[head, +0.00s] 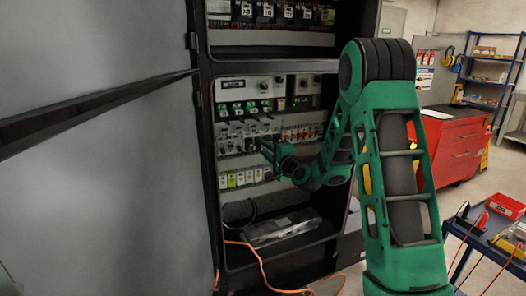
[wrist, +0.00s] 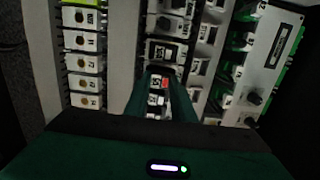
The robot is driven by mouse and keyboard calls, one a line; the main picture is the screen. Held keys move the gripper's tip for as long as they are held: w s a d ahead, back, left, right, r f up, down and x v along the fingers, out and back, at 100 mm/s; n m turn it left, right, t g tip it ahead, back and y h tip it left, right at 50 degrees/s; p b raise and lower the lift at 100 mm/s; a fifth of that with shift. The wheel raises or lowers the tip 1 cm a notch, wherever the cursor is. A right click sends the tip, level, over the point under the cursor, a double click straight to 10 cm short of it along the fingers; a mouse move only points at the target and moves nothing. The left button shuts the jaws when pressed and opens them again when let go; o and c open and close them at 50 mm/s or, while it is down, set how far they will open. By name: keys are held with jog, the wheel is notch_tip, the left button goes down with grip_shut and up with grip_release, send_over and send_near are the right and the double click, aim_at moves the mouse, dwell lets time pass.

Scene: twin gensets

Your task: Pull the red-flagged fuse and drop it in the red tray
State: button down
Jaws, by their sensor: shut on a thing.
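The red-flagged fuse (wrist: 157,84) shows in the wrist view as a small pale block with a red mark, between the two dark green fingers of my gripper (wrist: 160,100). The gripper is shut on it. The fuse sits in line with the middle row of modules; I cannot tell whether it is still seated. In the head view my gripper (head: 264,146) is at the middle rows of the open cabinet, and the fuse is too small to make out there. The red tray (head: 506,206) stands on a blue-framed table at the right.
The cabinet (head: 205,140) has several rows of modules close around my gripper. Its grey door (head: 90,200) is at the left. An orange cable (head: 262,268) hangs from the cabinet's bottom. Coloured leads and a yellow meter (head: 520,232) lie near the tray. A red tool chest (head: 450,145) stands behind.

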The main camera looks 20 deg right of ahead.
jog(key=shift+s, duration=0.15)
jog(key=shift+s, duration=2.35)
jog(key=shift+s, duration=0.1)
